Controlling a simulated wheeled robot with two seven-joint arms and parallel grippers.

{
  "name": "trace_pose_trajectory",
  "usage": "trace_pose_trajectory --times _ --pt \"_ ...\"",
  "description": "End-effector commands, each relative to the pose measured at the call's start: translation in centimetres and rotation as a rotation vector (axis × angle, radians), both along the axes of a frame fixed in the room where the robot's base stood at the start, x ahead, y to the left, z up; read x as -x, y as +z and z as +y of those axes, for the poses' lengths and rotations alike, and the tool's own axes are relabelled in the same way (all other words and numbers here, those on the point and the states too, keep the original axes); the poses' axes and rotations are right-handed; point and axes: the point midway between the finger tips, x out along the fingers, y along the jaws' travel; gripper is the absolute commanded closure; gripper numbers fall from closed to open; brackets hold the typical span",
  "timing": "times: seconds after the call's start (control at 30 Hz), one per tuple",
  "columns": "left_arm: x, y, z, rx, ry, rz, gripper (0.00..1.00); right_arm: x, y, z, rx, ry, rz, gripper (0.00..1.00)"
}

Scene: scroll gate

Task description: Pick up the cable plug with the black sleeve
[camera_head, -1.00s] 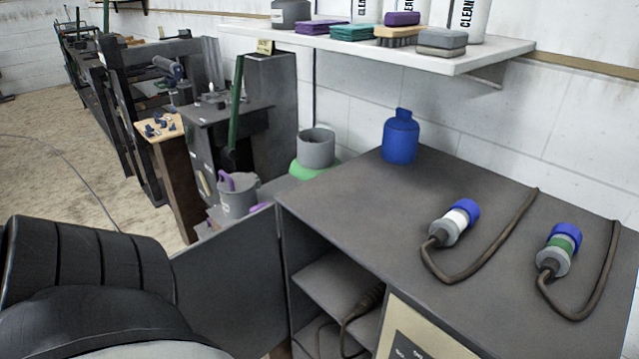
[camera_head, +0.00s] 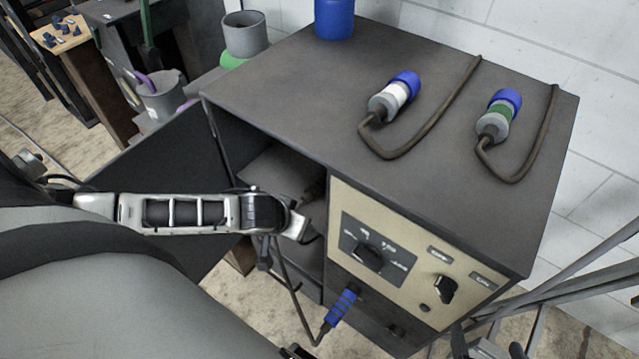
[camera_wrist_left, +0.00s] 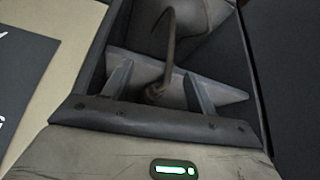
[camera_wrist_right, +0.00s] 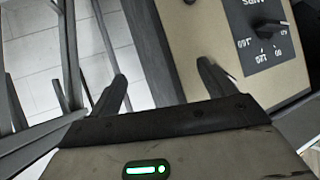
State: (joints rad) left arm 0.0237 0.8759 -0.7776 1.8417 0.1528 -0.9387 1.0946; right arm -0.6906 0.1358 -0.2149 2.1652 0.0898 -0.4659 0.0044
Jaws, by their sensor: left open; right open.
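A dark plug (camera_head: 315,188), apparently the black-sleeved one, lies inside the cabinet's open upper shelf, partly hidden by shadow and my left arm. In the left wrist view, my left gripper (camera_wrist_left: 160,78) is open and empty at the shelf opening, with a dark cable (camera_wrist_left: 168,50) beyond and between its fingers. The plug's sleeve is not clear there. My right gripper (camera_head: 478,340) is at the bottom edge of the head view. In the right wrist view (camera_wrist_right: 162,72) it is open and empty before the front panel.
The cabinet top (camera_head: 300,90) carries a white-banded plug (camera_head: 388,100), a green-banded plug (camera_head: 496,118) and a blue bottle (camera_head: 335,18). A blue plug (camera_head: 341,305) sits at the lower front. The control panel (camera_head: 420,255) has knobs. An open door (camera_head: 165,170) stands left of the shelf.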

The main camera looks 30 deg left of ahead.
Motion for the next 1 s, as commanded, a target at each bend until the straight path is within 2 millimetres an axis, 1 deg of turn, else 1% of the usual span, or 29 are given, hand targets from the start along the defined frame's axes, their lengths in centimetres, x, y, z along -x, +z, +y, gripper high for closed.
trace_pose_trajectory --times 0.03,0.23,0.3,0.47,0.57,0.7,0.8,0.9,1.0 --pt "-1.1 0.1 0.2 -0.001 0.004 -0.007 0.42 0.0 -0.1 0.0 -0.001 -0.001 0.000 0.18" --pt "-4.7 0.1 0.5 0.001 0.003 -0.007 0.42 0.0 -0.4 0.0 -0.004 -0.001 0.001 0.18" --pt "-5.5 0.0 0.6 0.003 0.002 -0.004 0.42 0.0 -0.5 0.0 -0.005 -0.002 0.000 0.18" --pt "-6.5 0.0 0.7 0.002 0.001 -0.002 0.42 -0.1 -0.4 0.0 -0.006 -0.002 0.000 0.18" --pt "-7.6 0.0 0.8 0.001 0.001 -0.004 0.42 -0.1 -0.5 0.0 -0.008 -0.003 -0.002 0.18" --pt "-10.0 0.0 1.1 0.002 0.002 -0.006 0.42 -0.1 -0.6 0.0 -0.013 -0.004 -0.005 0.18" --pt "-11.4 0.0 1.2 0.003 0.000 -0.004 0.42 -0.2 -0.6 0.1 -0.017 -0.004 -0.007 0.18" --pt "-11.6 -0.9 1.3 0.002 -0.001 -0.001 0.42 -0.3 -0.5 0.1 -0.022 -0.005 -0.012 0.18" --pt "-11.7 -1.0 1.3 0.002 -0.001 -0.002 0.42 -0.3 -0.2 0.1 -0.025 -0.005 -0.017 0.18"
